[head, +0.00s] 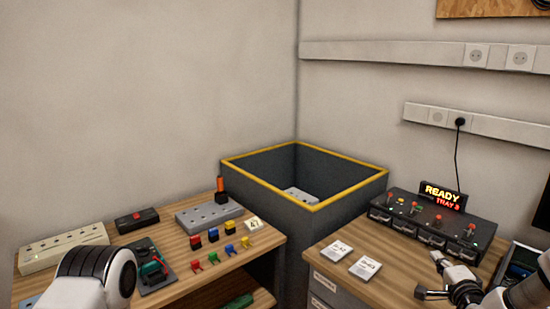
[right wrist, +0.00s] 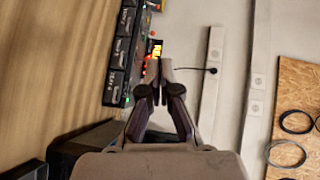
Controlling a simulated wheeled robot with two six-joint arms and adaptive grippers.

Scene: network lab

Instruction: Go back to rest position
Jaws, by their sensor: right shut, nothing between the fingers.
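My right gripper (head: 437,257) is at the lower right in the head view, over the right-hand bench. In the right wrist view its fingers (right wrist: 159,72) are closed together with nothing between them. It points toward the black panel box (head: 421,223) with the lit sign (head: 442,196), apart from the box as far as I can see. A white link of my left arm (head: 97,275) shows at the lower left, in front of the left bench. My left gripper is out of view.
The left bench (head: 189,280) carries power strips, coloured connectors and a dark device. A yellow-rimmed grey bin (head: 334,227) stands in the corner with a grey strip inside. The right bench (head: 385,283) holds two white cards (head: 350,256). A black cable (head: 457,155) hangs behind the panel.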

